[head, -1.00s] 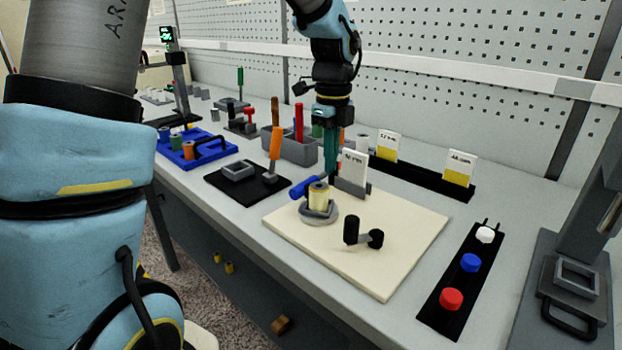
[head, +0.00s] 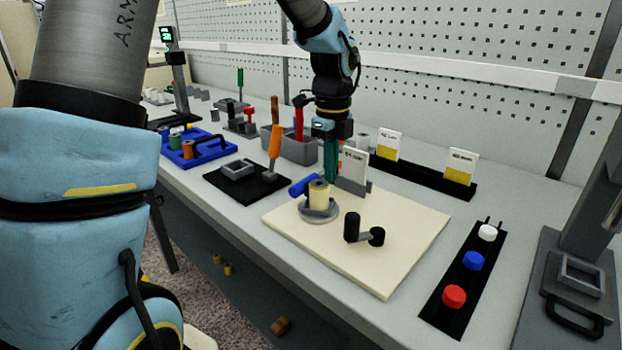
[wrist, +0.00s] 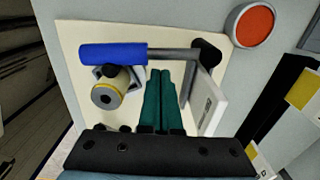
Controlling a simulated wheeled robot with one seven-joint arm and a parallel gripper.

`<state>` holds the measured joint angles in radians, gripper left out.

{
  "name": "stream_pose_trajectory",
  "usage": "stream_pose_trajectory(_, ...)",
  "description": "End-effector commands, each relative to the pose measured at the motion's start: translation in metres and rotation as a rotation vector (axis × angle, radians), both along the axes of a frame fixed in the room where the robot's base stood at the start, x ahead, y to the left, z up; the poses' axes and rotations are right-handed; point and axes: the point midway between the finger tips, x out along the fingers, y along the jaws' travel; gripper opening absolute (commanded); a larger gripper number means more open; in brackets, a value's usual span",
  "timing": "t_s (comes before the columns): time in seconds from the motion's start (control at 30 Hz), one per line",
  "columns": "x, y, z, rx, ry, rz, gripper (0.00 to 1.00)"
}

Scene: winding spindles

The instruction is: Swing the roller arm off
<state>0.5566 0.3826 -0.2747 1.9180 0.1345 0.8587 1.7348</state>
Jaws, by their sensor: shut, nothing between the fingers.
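The roller arm has a blue roller (head: 303,186) beside the yellow spool (head: 319,194), which sits on a round grey base on the cream board (head: 400,240). In the wrist view the blue roller (wrist: 112,54) lies across the spool's upper edge, and a grey bar (wrist: 172,55) runs right from it to a dark post (wrist: 206,52). Whether roller and spool touch, I cannot tell. My gripper (head: 330,178) points down just behind the spool. Its green fingers (wrist: 160,75) are shut and empty, beside the grey bar in the wrist view.
A white card (head: 353,163) in a grey holder stands close right of my gripper. A black crank handle (head: 352,227) stands on the board's front. An orange-handled tool (head: 275,140) rises at left on a black mat. Red, blue and white buttons (head: 472,261) are at right.

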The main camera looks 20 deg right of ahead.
Motion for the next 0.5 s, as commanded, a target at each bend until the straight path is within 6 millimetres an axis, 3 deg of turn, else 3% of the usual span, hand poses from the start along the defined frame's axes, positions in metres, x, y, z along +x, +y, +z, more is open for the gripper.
stream_pose_trajectory(0.5, 0.001, 0.000, -0.013, 0.000, 0.000, 0.001, 0.00)
